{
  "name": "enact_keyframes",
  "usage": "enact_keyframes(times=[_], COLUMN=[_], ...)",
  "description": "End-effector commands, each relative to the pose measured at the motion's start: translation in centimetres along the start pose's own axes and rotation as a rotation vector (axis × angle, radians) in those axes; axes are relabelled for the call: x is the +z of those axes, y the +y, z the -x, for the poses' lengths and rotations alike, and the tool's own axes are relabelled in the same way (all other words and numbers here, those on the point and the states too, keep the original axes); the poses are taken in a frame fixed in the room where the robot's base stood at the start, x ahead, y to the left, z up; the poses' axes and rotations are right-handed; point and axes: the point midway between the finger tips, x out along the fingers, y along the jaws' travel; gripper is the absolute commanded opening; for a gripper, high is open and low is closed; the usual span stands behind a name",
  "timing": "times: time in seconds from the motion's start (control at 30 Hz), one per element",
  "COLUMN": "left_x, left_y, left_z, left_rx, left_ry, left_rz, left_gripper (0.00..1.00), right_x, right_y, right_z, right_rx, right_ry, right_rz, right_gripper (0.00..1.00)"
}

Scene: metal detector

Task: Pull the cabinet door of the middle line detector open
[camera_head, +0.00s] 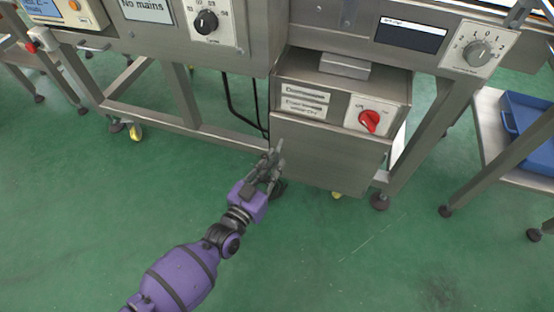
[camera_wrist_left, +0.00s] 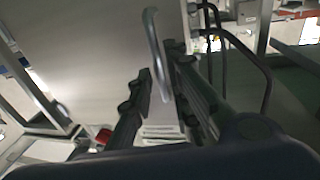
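The middle line detector's cabinet has a plain steel door (camera_head: 330,158) below a box with a red rotary switch (camera_head: 369,121). The door appears closed. My left gripper (camera_head: 272,153) is at the door's left edge, and its arm comes up from the bottom left. In the left wrist view, the pale door face (camera_wrist_left: 90,60) fills the upper left. A curved metal handle (camera_wrist_left: 154,42) stands off it. The left gripper (camera_wrist_left: 160,72) is open, with the handle's lower part between its fingers. I cannot tell whether they touch it. My right gripper is not in view.
Black cables (camera_head: 240,108) hang left of the cabinet. Frame legs and castors stand on both sides. A side table with a blue tray (camera_head: 530,130) is at the right. The green floor (camera_head: 330,250) in front of the door is clear apart from my arm.

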Motion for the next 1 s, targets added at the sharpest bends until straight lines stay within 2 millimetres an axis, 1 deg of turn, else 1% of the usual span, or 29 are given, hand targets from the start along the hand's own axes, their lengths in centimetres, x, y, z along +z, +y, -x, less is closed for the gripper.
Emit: enact_keyframes(times=[0.03,0.1,0.23,0.5,0.53,0.63,0.67,1.0], left_x=[0.2,0.2,0.1,0.1,0.1,0.1,0.1,0.1], left_y=[0.0,-0.1,0.0,0.0,0.0,0.0,0.0,0.0], left_z=[-0.8,-1.5,-2.4,-2.5,-2.5,-2.5,-2.5,-2.5], left_rx=[0.000,-0.001,0.000,0.000,0.000,0.000,0.000,0.000], left_ry=[0.000,0.000,-0.001,-0.002,-0.002,-0.002,-0.002,-0.002], left_rz=[0.000,0.001,0.001,0.000,0.000,0.000,0.000,0.000], left_gripper=[0.17,0.17,0.17,0.17,0.14,0.01,0.00,0.00], right_x=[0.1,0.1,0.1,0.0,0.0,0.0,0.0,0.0], right_y=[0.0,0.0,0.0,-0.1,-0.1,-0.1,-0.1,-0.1], right_z=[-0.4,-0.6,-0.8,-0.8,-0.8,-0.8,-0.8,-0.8], right_rx=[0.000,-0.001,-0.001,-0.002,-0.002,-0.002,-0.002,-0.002], right_ry=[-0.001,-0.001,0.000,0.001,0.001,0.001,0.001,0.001], right_rz=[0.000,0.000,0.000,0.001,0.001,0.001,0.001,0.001], right_gripper=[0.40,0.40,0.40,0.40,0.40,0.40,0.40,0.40])
